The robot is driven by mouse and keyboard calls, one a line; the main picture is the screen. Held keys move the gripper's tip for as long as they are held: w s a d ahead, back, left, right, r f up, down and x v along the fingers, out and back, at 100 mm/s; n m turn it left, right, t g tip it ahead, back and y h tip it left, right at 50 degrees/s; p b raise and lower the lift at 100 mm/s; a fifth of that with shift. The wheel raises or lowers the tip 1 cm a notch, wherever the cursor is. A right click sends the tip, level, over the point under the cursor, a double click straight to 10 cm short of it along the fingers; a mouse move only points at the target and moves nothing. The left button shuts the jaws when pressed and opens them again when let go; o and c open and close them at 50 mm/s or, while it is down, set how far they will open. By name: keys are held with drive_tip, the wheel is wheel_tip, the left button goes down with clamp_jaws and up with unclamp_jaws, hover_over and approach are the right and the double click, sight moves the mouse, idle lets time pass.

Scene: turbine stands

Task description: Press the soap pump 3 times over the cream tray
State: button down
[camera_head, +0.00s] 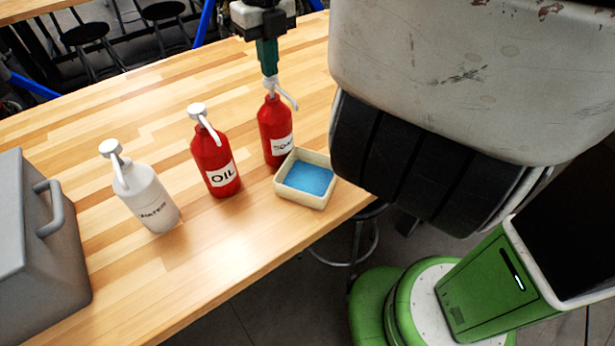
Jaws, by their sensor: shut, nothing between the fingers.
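The red soap bottle (274,124) stands upright on the wooden table, its label partly hidden by the tray's rim. Its white pump head and spout (283,93) point right, toward the cream tray. The cream tray (318,203) sits just in front of it, with a blue sponge-like pad (309,179) inside. My gripper (269,72) is shut and empty, pointing down directly above the pump head. Its fingertips are at the top of the pump; whether they touch it is hard to tell.
A red OIL bottle (214,161) and a white WATER bottle (146,197) stand to the left on the table (225,255). A grey case (40,265) is at the left edge. Stools (85,33) are behind. The table's front edge runs close by the tray.

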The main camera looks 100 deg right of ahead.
drive_tip(key=shift+f, duration=0.15)
drive_tip(key=shift+f+b, duration=0.9)
drive_tip(key=shift+b, duration=0.2)
drive_tip(key=shift+r, duration=0.2)
drive_tip(key=shift+r+p, duration=0.5)
drive_tip(key=shift+r, duration=0.35)
